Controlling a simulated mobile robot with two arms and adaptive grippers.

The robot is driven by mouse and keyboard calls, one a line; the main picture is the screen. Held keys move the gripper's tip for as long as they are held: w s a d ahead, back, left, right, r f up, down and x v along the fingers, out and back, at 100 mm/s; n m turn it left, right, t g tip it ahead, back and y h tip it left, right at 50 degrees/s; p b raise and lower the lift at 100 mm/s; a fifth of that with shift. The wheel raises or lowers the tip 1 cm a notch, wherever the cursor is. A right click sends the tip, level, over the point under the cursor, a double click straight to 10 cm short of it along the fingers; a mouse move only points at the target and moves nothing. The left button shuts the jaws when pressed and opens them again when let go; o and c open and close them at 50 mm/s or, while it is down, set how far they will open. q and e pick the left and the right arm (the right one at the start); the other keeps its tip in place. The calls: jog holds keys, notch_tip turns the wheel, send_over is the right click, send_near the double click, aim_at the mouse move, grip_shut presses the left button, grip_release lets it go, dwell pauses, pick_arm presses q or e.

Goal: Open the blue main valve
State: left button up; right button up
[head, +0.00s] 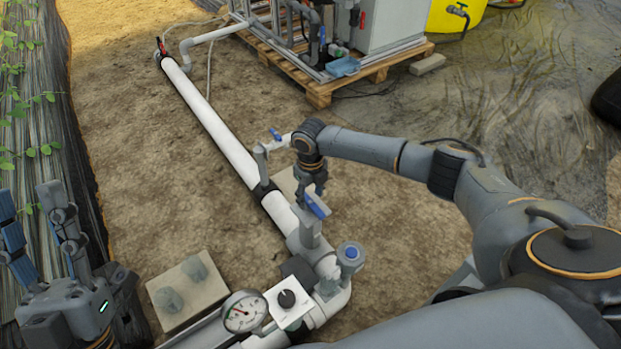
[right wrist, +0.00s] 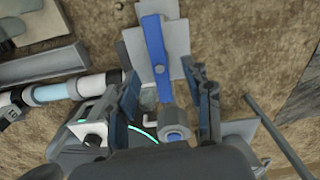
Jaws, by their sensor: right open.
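The blue valve lever (head: 316,205) sits on a grey valve body (head: 309,230) above the thick white pipe. In the right wrist view the blue lever (right wrist: 156,55) lies between and just beyond the fingertips, pointing away. My right gripper (head: 314,186) points down at the lever in the head view. Its two fingers (right wrist: 167,80) are apart in the right wrist view, one on each side of the lever's line; I cannot tell whether either touches it. My left gripper (head: 32,205) is at the lower left, fingers apart and empty, away from the valve.
A smaller blue lever (head: 276,134) and a blue-capped fitting (head: 350,253) are nearby. A pressure gauge (head: 244,311) and a white box with a black knob (head: 287,299) stand in front. A concrete block (head: 187,291) lies left. The pallet skid (head: 320,93) is behind.

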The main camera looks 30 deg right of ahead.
jog(key=shift+r+p, duration=0.75)
jog(key=shift+r, duration=0.1)
pick_arm(q)
jog(key=w+f+g+y+p, duration=0.1)
jog(key=w+f+g+y, duration=0.2)
jog(key=w+f+g, duration=0.5)
pick_arm(e)
jog(key=shift+r, duration=0.65)
jog(key=shift+r+p, duration=0.55)
jog(key=shift+p, duration=0.15)
jog(key=shift+r+p, duration=0.65)
jog(key=shift+r, duration=0.05)
pick_arm(q)
jog(key=s+a+f+g+y, duration=0.1)
jog(key=f+g, duration=0.5)
jog(key=f, duration=0.7)
jog(key=shift+s+a+y, duration=0.4)
jog(key=shift+s+y, duration=0.1)
jog(key=shift+s, duration=0.6)
jog(key=shift+n, duration=0.3)
